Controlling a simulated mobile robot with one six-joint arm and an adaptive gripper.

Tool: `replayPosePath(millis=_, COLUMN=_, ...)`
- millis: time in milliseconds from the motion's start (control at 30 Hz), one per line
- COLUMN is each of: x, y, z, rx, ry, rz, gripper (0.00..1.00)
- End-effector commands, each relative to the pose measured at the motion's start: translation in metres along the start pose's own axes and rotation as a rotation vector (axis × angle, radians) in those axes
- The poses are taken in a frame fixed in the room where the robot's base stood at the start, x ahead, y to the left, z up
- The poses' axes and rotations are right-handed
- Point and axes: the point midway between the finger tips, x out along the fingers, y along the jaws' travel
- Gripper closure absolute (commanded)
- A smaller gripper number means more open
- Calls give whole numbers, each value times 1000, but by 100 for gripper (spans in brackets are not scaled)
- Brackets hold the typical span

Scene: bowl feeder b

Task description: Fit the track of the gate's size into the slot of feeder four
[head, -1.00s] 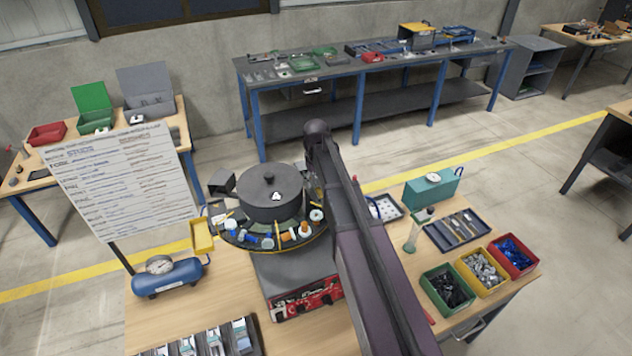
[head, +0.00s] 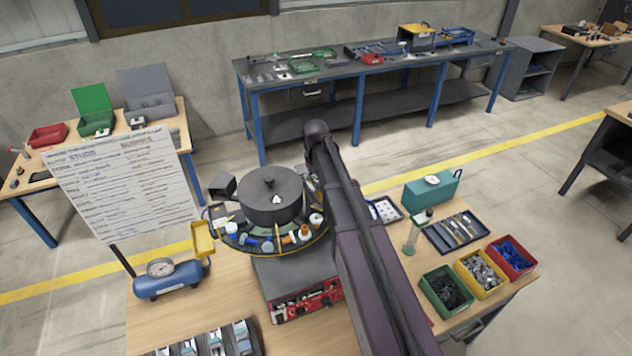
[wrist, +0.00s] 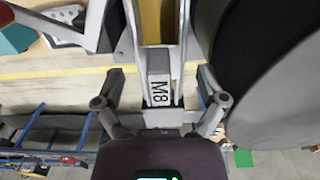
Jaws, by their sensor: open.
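My gripper (wrist: 160,78) is open in the wrist view, one finger on each side of a grey block marked M8 (wrist: 159,80). Gaps show between the fingers and the block. The block stands in line with pale metal rails (wrist: 138,25); whether it is joined to them I cannot tell. In the head view, my arm hides the gripper and this block. The dark round bowl feeder (head: 271,205) stands on the bench left of my arm. Its slot and number cannot be made out. A dark rack (head: 250,336) at the front edge holds several pale and teal pieces, perhaps tracks.
A written board (head: 125,185) and a blue tank with gauge (head: 170,278) stand left of the feeder. A teal box (head: 432,188), a tool tray (head: 457,233) and green, yellow and red bins (head: 480,273) lie to the right. Bare wood shows at front left.

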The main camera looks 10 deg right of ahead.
Motion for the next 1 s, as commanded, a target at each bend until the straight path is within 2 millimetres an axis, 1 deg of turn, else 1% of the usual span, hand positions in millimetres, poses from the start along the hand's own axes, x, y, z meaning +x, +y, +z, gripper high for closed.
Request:
replayPosePath(millis=33, x=-8, y=0, z=0, rx=0, ry=0, rz=0, gripper=9)
replayPosePath(millis=600, x=-54, y=0, z=0, rx=0, ry=0, rz=0, gripper=9)
replayPosePath(millis=800, x=-62, y=0, z=0, rx=0, ry=0, rz=0, gripper=9)
replayPosePath(millis=1000, x=-64, y=0, z=0, rx=-1, ry=0, rz=0, gripper=9)
